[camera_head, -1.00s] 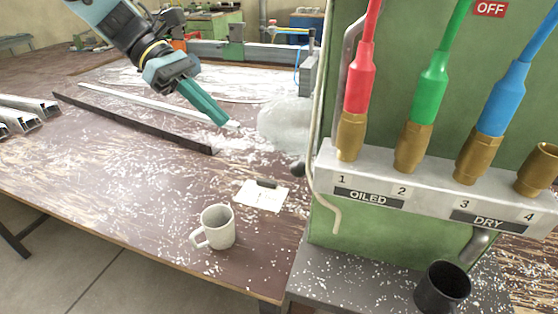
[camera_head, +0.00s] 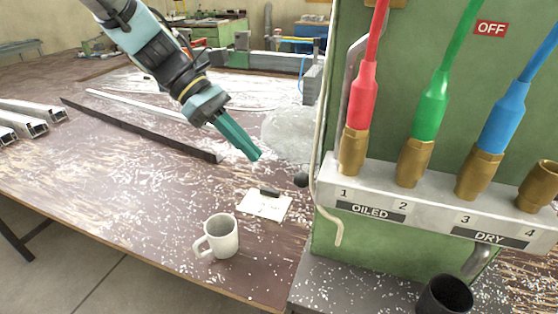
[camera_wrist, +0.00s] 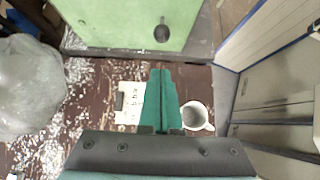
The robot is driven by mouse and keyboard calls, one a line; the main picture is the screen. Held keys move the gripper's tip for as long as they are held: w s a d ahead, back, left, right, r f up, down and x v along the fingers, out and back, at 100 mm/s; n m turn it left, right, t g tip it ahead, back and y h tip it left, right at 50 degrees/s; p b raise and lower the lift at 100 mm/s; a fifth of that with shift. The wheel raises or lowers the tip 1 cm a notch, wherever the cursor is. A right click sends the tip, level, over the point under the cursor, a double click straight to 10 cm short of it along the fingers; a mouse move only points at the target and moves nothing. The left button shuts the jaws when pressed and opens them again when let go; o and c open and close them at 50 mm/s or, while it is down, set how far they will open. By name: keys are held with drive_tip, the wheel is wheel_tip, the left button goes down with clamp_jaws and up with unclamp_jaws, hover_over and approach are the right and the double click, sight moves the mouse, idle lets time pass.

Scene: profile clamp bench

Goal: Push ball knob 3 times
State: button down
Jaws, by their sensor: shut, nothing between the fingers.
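The ball knob (camera_head: 301,180) is a small black ball at the left edge of the green cabinet (camera_head: 380,235), just above the table's far right side. In the wrist view the dark knob (camera_wrist: 161,34) stands out from the green panel, straight ahead of the fingertips. My gripper (camera_head: 259,157) has teal fingers, shut and empty, pointing down and right. It is left of the knob and a little higher in the head view, with a gap between them. In the wrist view the shut fingers (camera_wrist: 161,74) touch nothing that I can see.
A paper with a black clip (camera_head: 265,205) and a white mug (camera_head: 217,237) lie on the chip-strewn table. A clear plastic bag (camera_head: 290,132) sits behind the gripper. A bent pipe (camera_head: 318,195) runs down the cabinet edge beside the knob. A black cup (camera_head: 445,296) stands lower right.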

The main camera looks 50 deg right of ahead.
drive_tip(key=s+d+f+p, duration=0.1)
drive_tip(key=s+f, duration=0.1)
drive_tip(key=s, duration=0.3)
drive_tip(key=shift+s+d+f, duration=0.3)
drive_tip(key=shift+s+d, duration=0.05)
drive_tip(key=shift+s+d+p, duration=0.25)
drive_tip(key=shift+s+p, duration=0.2)
drive_tip(key=shift+s, duration=0.75)
approach(297, 175)
drive_tip(key=w+a+r, duration=0.1)
drive_tip(key=w, duration=0.5)
drive_tip(key=shift+a+r, duration=0.2)
drive_tip(key=shift+a, duration=0.05)
